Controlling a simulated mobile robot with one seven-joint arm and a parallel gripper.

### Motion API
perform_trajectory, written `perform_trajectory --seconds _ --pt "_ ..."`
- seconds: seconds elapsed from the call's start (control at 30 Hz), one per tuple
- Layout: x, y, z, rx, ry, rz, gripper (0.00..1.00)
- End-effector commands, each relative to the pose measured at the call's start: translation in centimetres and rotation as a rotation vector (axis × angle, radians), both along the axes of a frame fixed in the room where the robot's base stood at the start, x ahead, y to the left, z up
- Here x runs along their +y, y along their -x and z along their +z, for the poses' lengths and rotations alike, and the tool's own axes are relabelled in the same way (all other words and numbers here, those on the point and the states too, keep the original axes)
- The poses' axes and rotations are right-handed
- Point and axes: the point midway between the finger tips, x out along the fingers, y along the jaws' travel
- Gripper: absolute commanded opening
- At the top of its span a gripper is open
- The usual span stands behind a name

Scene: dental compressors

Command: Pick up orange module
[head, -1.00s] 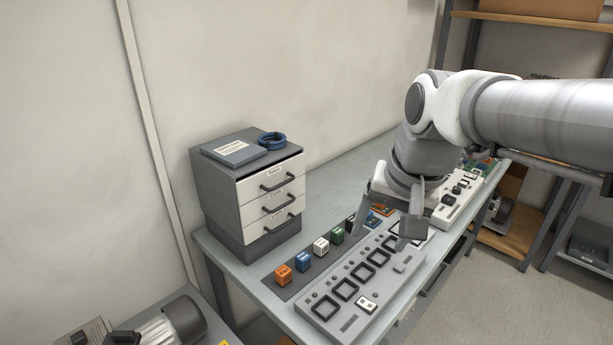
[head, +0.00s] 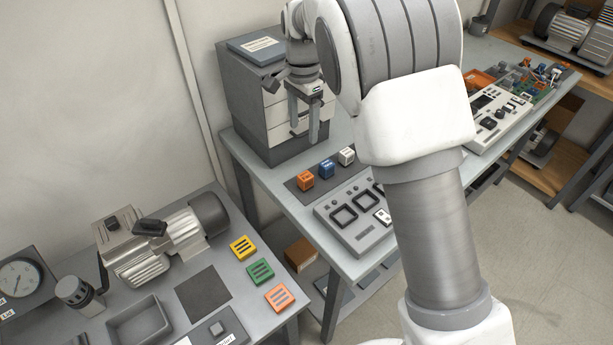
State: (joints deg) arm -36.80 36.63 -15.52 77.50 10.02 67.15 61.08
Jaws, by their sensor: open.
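An orange cube-shaped module (head: 305,180) sits at the near left end of a dark strip on the far table. A blue cube (head: 327,169) and a white cube (head: 346,156) stand beside it in a row. My gripper (head: 304,138) points down with its fingers apart and empty. It appears in front of the drawer cabinet, above the orange cube in the picture and not touching it. My arm hides the rest of the row.
The drawer cabinet (head: 240,105) stands behind the gripper. The nearer table holds a compressor motor (head: 150,255), a yellow piece (head: 243,247), a green piece (head: 260,271) and a grey tray (head: 110,328).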

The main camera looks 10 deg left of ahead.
Motion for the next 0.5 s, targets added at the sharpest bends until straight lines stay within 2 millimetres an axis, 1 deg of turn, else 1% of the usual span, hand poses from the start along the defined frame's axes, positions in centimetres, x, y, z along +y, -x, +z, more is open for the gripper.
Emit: perform_trajectory --seconds 0.17,0.4,0.5 --pt "0.0 0.1 -3.3 0.005 0.004 -0.001 0.72" --pt "-0.1 0.1 -8.6 0.005 0.004 -0.001 0.72" --pt "-0.1 0.1 -10.3 0.003 0.003 0.000 0.72"
